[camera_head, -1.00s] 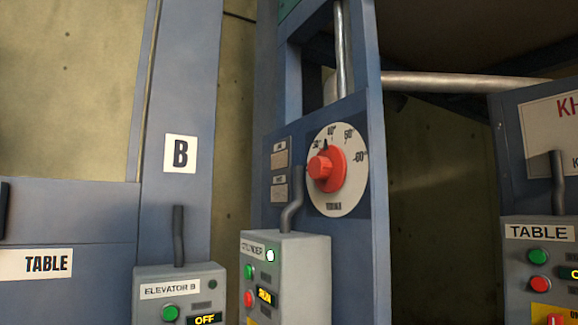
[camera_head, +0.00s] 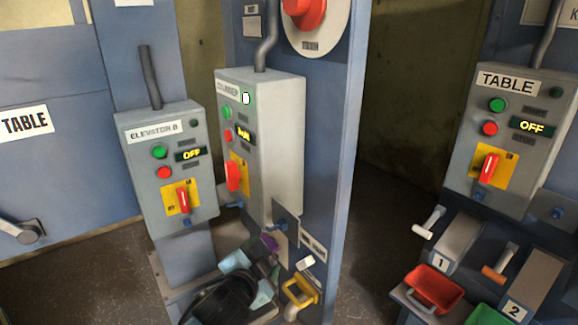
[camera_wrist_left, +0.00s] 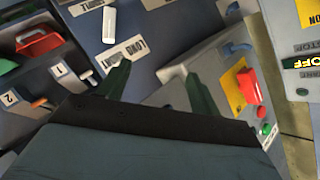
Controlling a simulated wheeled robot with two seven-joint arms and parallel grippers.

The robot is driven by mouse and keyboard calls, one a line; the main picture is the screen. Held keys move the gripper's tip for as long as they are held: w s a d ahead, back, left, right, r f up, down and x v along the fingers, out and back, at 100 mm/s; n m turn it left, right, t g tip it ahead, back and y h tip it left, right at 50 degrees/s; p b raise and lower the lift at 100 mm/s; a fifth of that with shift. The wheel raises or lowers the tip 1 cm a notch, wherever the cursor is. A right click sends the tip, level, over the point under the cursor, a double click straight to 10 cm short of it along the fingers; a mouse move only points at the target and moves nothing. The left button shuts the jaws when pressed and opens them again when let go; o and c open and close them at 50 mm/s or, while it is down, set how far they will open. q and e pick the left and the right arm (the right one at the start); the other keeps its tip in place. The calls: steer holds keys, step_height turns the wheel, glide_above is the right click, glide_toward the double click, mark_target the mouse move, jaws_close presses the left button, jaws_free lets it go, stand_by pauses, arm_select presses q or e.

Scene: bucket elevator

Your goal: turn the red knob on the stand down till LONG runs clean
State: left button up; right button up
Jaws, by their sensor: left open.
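The red knob (camera_head: 305,10) sits on a white round dial (camera_head: 328,40) high on the blue stand (camera_head: 335,150). The top of the frame cuts the knob off, and its pointer is out of view. My left gripper (camera_head: 268,258) is low in front of the stand, well below the knob, beneath the grey cylinder box. It also shows in the left wrist view (camera_wrist_left: 160,72), its two dark green fingers apart with nothing held. A label reading LONG (camera_wrist_left: 124,52) is just beyond the fingers, beside a white handle (camera_wrist_left: 109,24). My right gripper is not in view.
The cylinder box (camera_head: 280,150) on the stand shows RUN. The elevator B box (camera_head: 165,200) at left and the table box (camera_head: 515,140) at right show OFF. A red tray (camera_head: 434,288) stands at lower right.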

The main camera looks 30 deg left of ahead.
mark_target(300, 2)
arm_select(q)
step_height(300, 2, up, 29)
steer(key=w+m+t+h, duration=0.2)
steer(key=w+m+t, duration=0.1)
steer(key=m+t, duration=0.6)
steer(key=s+d+r+m+g+h, duration=0.1)
steer(key=d+r+m+g+h, duration=0.2)
steer(key=r+m+h, duration=0.85)
steer(key=s+d+r+m+g+h, duration=0.15)
steer(key=r+m+h, duration=0.25)
steer(key=m+h, duration=0.85)
steer(key=a+r+m+g+y+p, duration=0.15)
steer(key=a+r+m+y, duration=0.45)
steer(key=a+m+y, duration=0.65)
steer(key=w+d+n+y+p, duration=0.2)
steer(key=w+d, duration=0.5)
steer(key=w, duration=0.5)
steer(key=shift+w+n+p, duration=0.25)
steer(key=shift+n+p, duration=0.3)
steer(key=shift+p, duration=0.7)
